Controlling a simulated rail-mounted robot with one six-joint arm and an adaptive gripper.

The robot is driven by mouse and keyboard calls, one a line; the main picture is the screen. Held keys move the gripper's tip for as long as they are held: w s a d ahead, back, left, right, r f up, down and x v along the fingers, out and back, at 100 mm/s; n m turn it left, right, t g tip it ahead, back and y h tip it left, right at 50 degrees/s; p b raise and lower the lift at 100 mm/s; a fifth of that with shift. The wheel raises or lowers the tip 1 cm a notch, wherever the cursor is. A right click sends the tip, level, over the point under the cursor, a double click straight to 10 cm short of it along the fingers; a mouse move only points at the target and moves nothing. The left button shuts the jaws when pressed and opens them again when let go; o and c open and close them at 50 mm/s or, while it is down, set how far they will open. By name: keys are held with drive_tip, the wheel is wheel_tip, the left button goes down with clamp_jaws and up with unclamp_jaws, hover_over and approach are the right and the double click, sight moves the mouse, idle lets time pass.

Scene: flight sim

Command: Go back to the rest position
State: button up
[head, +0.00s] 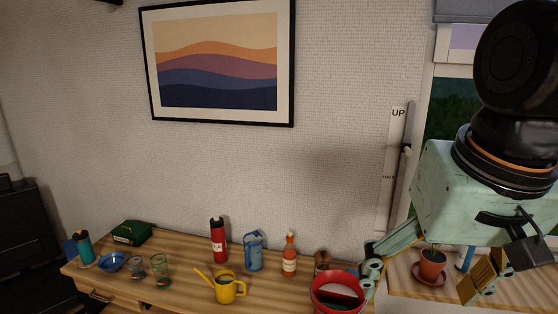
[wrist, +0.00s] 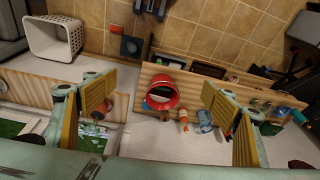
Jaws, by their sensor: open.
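My gripper (head: 422,280) is open at the right of the head view, in front of the window side of the wooden counter. Its two fingers with yellowish pads are spread wide, and they also show spread in the wrist view (wrist: 156,95). Nothing is held between them. A red bucket (head: 337,279) stands on the counter to the left of the gripper, partly behind the left finger. In the wrist view the bucket (wrist: 160,106) appears between the fingers, well beyond them. No marker for the rest position is in view.
On the counter (head: 190,294) stand a yellow watering can (head: 229,290), red bottle (head: 219,246), blue jug (head: 254,258), sauce bottle (head: 289,262) and glasses. A potted plant (head: 432,264) stands behind the fingers. A white crate (wrist: 42,40) sits on the floor.

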drive_tip(key=s+f+n+b, duration=0.1)
drive_tip(key=s+b, duration=0.1)
drive_tip(key=s, duration=0.6)
drive_tip(key=shift+s+f+n+t, duration=0.25)
drive_tip(key=shift+f+n+t, duration=0.05)
drive_tip(key=shift+f+t, duration=0.1)
idle(1.8)
